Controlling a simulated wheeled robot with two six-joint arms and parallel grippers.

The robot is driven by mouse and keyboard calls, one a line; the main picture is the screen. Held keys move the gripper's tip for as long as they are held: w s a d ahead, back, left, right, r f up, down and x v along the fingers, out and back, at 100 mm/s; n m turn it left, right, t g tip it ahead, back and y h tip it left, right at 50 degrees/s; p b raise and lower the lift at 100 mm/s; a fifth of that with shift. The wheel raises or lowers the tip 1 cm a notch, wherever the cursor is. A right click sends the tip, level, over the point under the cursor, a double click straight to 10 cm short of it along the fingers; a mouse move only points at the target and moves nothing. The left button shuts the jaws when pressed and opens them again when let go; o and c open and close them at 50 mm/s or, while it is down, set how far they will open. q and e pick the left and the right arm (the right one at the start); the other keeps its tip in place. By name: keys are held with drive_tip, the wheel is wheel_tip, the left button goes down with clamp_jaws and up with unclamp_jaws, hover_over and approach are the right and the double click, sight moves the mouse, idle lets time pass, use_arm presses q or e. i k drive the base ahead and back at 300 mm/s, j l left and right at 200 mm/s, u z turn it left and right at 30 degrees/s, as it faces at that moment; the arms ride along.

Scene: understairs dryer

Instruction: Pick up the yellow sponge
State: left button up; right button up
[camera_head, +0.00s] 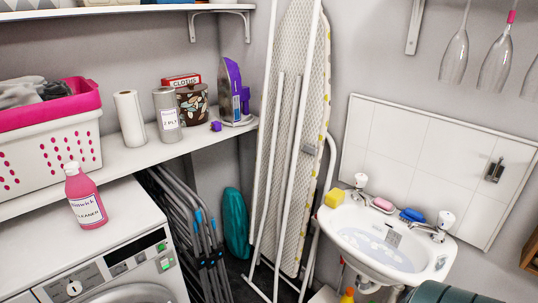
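The yellow sponge (334,198) sits on the left rear corner of the white sink (354,236), just left of the left tap. It looks small and block-shaped, and nothing is on top of it. Neither of my grippers shows in the head view, so their distance from the sponge cannot be seen.
A pink soap bar (383,205) and a blue brush-like item (412,215) lie along the sink's back edge between two taps. An ironing board (297,130) leans left of the sink. A washing machine (110,262) with a pink cleaner bottle (86,200) stands at left.

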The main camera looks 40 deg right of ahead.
sight(335, 196)
drive_tip(key=z, duration=1.85)
